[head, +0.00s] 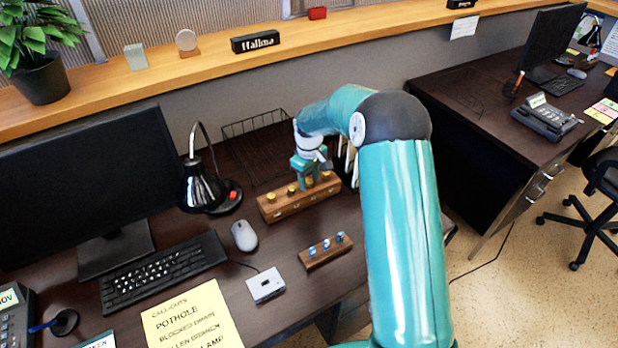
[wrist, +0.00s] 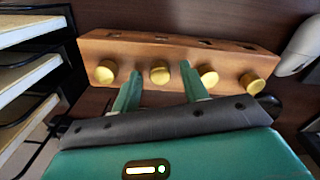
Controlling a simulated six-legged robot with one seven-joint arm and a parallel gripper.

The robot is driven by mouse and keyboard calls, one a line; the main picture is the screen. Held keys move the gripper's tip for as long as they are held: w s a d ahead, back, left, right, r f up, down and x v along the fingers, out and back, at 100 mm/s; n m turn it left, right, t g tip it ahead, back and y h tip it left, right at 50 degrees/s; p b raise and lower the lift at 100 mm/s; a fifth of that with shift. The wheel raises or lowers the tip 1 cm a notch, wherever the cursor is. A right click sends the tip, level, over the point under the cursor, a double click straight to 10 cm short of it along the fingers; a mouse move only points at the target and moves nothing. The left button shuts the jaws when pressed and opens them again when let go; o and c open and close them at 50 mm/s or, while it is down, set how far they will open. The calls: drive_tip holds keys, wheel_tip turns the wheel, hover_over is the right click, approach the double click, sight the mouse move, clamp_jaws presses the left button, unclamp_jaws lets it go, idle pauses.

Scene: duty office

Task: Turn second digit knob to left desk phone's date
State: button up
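A wooden block with a row of brass knobs (head: 270,197) and small windows along its front lies on the desk; the digits are too small to read. My gripper (head: 309,176) is over its right half in the head view. In the wrist view the block (wrist: 215,55) lies ahead of my open gripper (wrist: 160,75), whose fingers stand either side of the knob second from left (wrist: 159,73). I cannot tell whether they touch it. The left desk phone (head: 14,318) is cut off at the lower left; its card shows part of "NOV".
A smaller wooden block with blue knobs (head: 326,250), a mouse (head: 244,236) and a grey box (head: 266,286) lie nearby. A black lamp (head: 203,188) and wire tray (head: 252,133) stand close by. Another phone (head: 546,117) sits on the right desk.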

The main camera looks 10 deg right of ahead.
sight(309, 181)
drive_tip(key=shift+r, duration=0.1)
wheel_tip(309, 181, up, 14)
drive_tip(key=shift+f, duration=0.2)
idle(0.5)
drive_tip(key=s+r+m+t, duration=0.3)
drive_tip(key=s+r, duration=1.1)
drive_tip(key=s, duration=0.2)
drive_tip(key=s+m+t, duration=0.2)
drive_tip(key=s+m, duration=0.2)
drive_tip(key=s, duration=1.6)
drive_tip(key=shift+f+t, duration=0.3)
drive_tip(key=shift+f, duration=0.05)
